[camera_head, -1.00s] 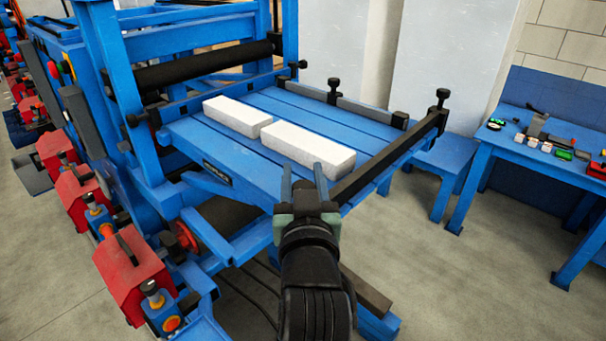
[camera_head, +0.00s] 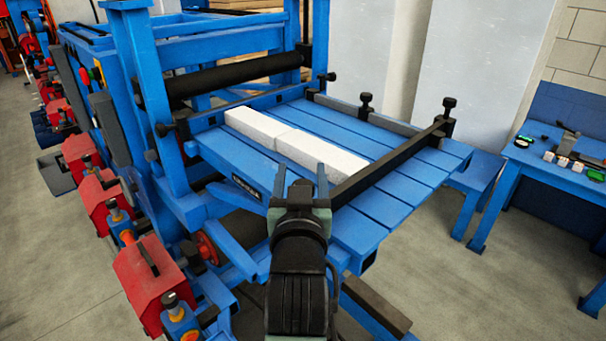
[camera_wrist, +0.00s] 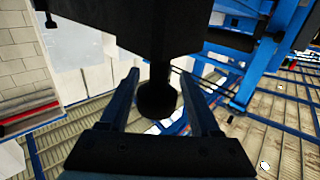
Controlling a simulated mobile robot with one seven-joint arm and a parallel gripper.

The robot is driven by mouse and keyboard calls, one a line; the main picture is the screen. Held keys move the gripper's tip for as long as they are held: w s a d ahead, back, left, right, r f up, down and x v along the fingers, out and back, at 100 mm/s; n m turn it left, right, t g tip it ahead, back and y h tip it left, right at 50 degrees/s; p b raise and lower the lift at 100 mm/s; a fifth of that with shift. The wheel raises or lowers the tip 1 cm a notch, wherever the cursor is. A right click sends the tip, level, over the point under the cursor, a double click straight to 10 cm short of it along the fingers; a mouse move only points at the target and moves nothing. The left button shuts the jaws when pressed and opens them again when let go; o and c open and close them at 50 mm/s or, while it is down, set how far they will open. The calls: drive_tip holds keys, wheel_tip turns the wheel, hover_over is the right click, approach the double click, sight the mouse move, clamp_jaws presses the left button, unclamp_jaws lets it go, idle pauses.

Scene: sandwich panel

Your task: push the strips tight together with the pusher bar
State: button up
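Two white strips lie end to end on the blue slatted table: the far strip (camera_head: 255,126) and the near strip (camera_head: 322,154). They look in line, with only a thin seam between them. The black pusher bar (camera_head: 395,156) crosses the table at the near strip's right end and seems to touch it or nearly so. My gripper (camera_head: 300,188) is at the bar's front end. In the wrist view its fingers stand apart on either side of a black knob (camera_wrist: 157,101) below the dark bar (camera_wrist: 140,28), with gaps beside the knob. The gripper looks open.
A grey fence (camera_head: 365,118) with black knobs runs along the table's back edge. A black roller (camera_head: 232,75) in a blue frame stands at the left. Blue slats (camera_head: 400,188) right of the bar are bare. A blue workbench (camera_head: 540,165) stands at the right.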

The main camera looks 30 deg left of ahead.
drive_tip(key=shift+o, duration=0.4)
drive_tip(key=shift+d, duration=0.2)
drive_tip(key=shift+s+d+f+b, duration=0.1)
drive_tip(key=shift+s+d+b, duration=0.05)
drive_tip(key=shift+s+b, duration=0.3)
drive_tip(key=b+v, duration=0.4)
drive_tip(key=v, duration=0.8)
drive_tip(key=s+d+r+m+t+h, duration=0.1)
drive_tip(key=d+r+t+h, duration=0.1)
drive_tip(key=d+r, duration=0.3)
drive_tip(key=s+d+r+m+t+h, duration=0.2)
drive_tip(key=d+r+t, duration=0.3)
drive_tip(key=r, duration=0.7)
drive_tip(key=s+d+r+m+t+h+b, duration=0.1)
drive_tip(key=d+r+m+t+h, duration=0.1)
drive_tip(key=d+r, duration=0.4)
wheel_tip(320, 180, up, 3)
drive_tip(key=shift+s+r+t+h, duration=0.15)
drive_tip(key=shift+r+t+h, duration=0.1)
drive_tip(key=shift+t+h, duration=0.65)
